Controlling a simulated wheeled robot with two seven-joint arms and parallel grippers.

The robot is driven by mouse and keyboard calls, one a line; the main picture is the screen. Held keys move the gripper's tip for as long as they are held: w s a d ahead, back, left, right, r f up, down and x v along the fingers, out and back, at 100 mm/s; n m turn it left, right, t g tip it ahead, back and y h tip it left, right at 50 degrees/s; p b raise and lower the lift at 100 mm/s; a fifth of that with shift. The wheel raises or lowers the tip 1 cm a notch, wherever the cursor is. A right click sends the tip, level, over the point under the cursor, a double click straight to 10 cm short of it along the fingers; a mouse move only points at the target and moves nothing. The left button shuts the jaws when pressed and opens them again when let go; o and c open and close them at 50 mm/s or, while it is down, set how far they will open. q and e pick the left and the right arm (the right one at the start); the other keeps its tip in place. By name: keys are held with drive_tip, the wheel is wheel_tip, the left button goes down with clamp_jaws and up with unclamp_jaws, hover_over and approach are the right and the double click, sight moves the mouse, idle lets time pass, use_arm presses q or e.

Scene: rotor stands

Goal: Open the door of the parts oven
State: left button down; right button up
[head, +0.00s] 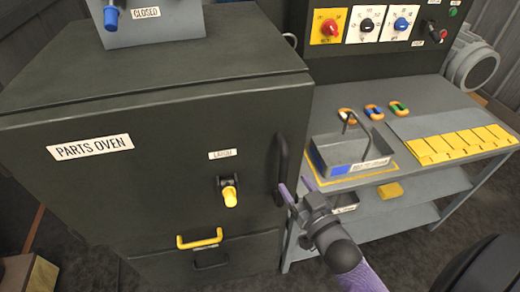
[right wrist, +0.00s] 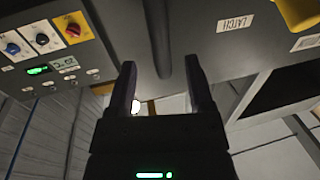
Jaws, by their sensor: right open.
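The parts oven (head: 110,100) is a large dark cabinet at the left of the head view. Its front door (head: 110,195) appears shut. A black vertical handle (head: 281,165) is at the door's right edge. A yellow latch (head: 229,196) under a LATCH label points down; part of it shows in the right wrist view (right wrist: 298,12). My right gripper (head: 297,187) is open at the handle's lower end. In the right wrist view the handle (right wrist: 158,38) runs down between the open fingers (right wrist: 162,75); I cannot tell whether they touch it. My left gripper is not in view.
A grey bench (head: 420,110) at the right carries a grey tray (head: 335,150), several small coloured parts and yellow blocks. A control panel (head: 365,25) stands behind it. A box with a blue lever (head: 111,17), labelled CLOSED, sits on the oven.

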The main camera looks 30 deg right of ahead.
sight(285, 172)
drive_tip(key=w, duration=0.7)
drive_tip(key=shift+w+d+f+b, duration=0.1)
drive_tip(key=shift+w+d+b, duration=0.1)
drive_tip(key=shift+w+b, duration=0.2)
clamp_jaws()
idle(0.4)
idle(0.5)
